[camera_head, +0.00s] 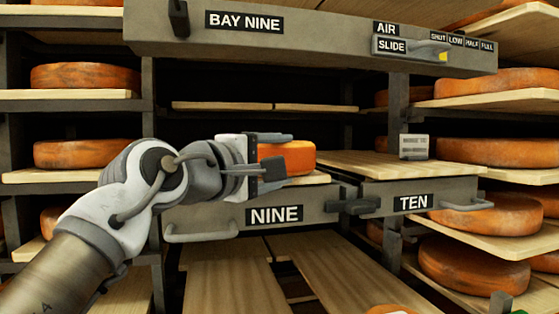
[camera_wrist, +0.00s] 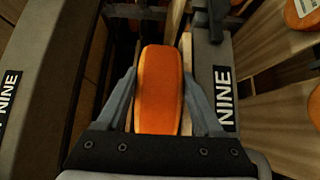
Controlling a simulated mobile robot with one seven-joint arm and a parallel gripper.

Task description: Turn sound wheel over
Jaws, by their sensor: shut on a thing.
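One orange cheese wheel (camera_head: 288,157) is at the board marked NINE, partly hidden behind my gripper (camera_head: 268,155) in the head view. My gripper comes in from the left and is shut on this wheel. In the wrist view the wheel (camera_wrist: 159,90) stands between the two grey fingers of my gripper (camera_wrist: 160,95), its narrow side facing the camera. A strip of pale board (camera_wrist: 188,60) shows beside it. I cannot tell whether the wheel touches the board.
The shelf front marked NINE (camera_head: 320,205) has a handle, and TEN (camera_head: 377,196) adjoins it with a bare board (camera_head: 375,165). The BAY NINE beam (camera_head: 330,45) with an air slide (camera_head: 410,46) hangs above. Other wheels (camera_head: 86,76) fill side shelves.

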